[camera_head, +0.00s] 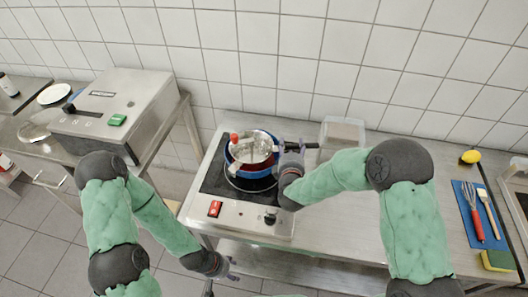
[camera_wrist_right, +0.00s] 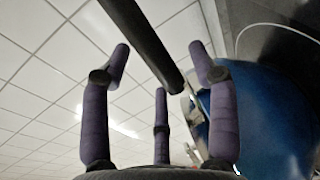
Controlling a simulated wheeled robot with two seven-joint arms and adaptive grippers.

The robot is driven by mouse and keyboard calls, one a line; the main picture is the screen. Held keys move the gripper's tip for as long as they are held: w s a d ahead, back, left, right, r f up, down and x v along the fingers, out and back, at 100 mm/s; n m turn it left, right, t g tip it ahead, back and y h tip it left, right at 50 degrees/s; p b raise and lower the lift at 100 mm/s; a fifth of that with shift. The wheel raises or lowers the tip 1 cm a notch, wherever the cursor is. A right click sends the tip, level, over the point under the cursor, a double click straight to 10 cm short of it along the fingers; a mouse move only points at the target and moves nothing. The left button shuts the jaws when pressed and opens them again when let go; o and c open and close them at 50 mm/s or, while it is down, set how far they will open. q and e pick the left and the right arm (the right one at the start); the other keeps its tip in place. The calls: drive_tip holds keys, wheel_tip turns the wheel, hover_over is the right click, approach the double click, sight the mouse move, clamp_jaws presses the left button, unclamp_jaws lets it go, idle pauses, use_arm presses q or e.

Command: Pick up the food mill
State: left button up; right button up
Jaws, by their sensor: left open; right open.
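The food mill (camera_head: 251,149) is a metal bowl with a red knob at its upper left. It sits in or on a blue pot (camera_head: 247,171) on the dark hob. A black handle (camera_head: 308,145) sticks out to the right; I cannot tell whether it belongs to mill or pot. My right gripper (camera_head: 290,146) is open beside the pot's right side. In the right wrist view, the black handle (camera_wrist_right: 145,40) passes between the purple fingers (camera_wrist_right: 160,85), which are not closed on it, and the blue pot (camera_wrist_right: 262,120) is at right. My left gripper (camera_head: 231,269) is open and empty, low in front of the counter.
The hob (camera_head: 205,183) has a red switch and a black knob in front. A steel machine (camera_head: 115,105) stands at left.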

clamp_jaws()
drive_tip(key=shift+r, duration=0.1)
